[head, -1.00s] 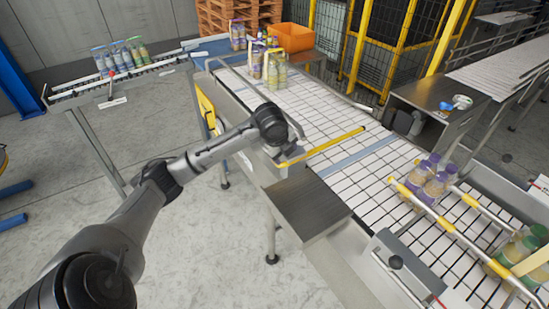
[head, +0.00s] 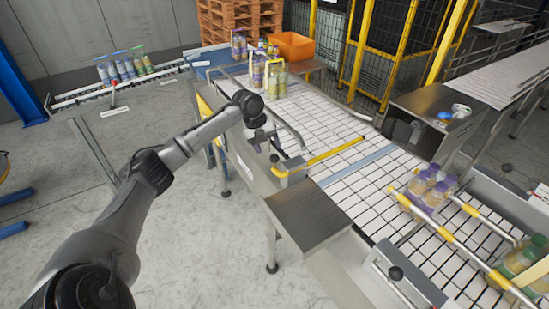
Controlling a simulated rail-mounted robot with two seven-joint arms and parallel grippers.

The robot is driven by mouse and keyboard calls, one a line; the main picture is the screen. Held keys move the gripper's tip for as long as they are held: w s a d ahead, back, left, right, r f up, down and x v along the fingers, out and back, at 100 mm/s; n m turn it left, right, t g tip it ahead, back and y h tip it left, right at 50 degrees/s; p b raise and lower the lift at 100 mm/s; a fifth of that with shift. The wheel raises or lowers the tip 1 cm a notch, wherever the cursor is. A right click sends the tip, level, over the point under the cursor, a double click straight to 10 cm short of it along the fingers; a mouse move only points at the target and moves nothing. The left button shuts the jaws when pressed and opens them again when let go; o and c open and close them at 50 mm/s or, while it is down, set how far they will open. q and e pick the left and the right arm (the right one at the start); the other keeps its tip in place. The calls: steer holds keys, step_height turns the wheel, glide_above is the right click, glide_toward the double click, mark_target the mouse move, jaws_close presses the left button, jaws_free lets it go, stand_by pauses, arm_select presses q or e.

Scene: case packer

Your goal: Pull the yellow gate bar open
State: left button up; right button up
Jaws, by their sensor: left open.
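The yellow gate bar (head: 330,154) lies across the white slatted conveyor (head: 345,130), reaching from a metal block on the near side rail to about the middle of the belt. My left gripper (head: 266,148) hangs over the near side rail, just behind and to the left of the bar's near end. It is open, apart from the bar, and I see nothing between its fingers. The fingertips are small and partly hard to make out. My right gripper is not in view.
Several bottles (head: 276,80) stand upstream on the belt near an orange bin (head: 292,46). Purple-capped bottles (head: 434,186) stand downstream near yellow-jointed rails. A curved metal guide rail (head: 287,125) runs close to the left gripper. The belt around the bar is clear.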

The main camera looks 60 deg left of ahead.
mark_target(273, 155)
arm_select(q)
steer(key=shift+p+x, duration=0.5)
steer(key=shift+x, duration=3.1)
steer(key=shift+d, duration=0.1)
jaws_close()
